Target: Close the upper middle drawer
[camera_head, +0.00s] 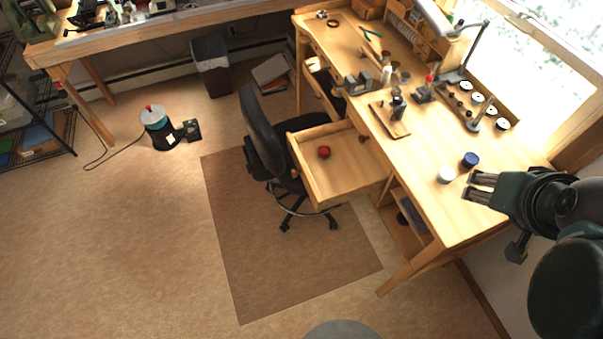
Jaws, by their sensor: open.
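The open drawer (352,172) is pulled out of the wooden workbench (440,205) toward the left, over the chair's seat area. A small round red object (324,152) lies inside it. My gripper (473,188) is open and empty, over the near right end of the bench. It is to the right of the drawer and well apart from it. The drawer's front panel faces left, and its outer face is mostly hidden.
A black office chair (262,128) stands close beside the drawer, on a brown mat (240,240). A white jar (446,175) and a blue-lidded jar (470,159) stand near my gripper. Tools and a lamp (470,50) crowd the benchtop. The floor in front is clear.

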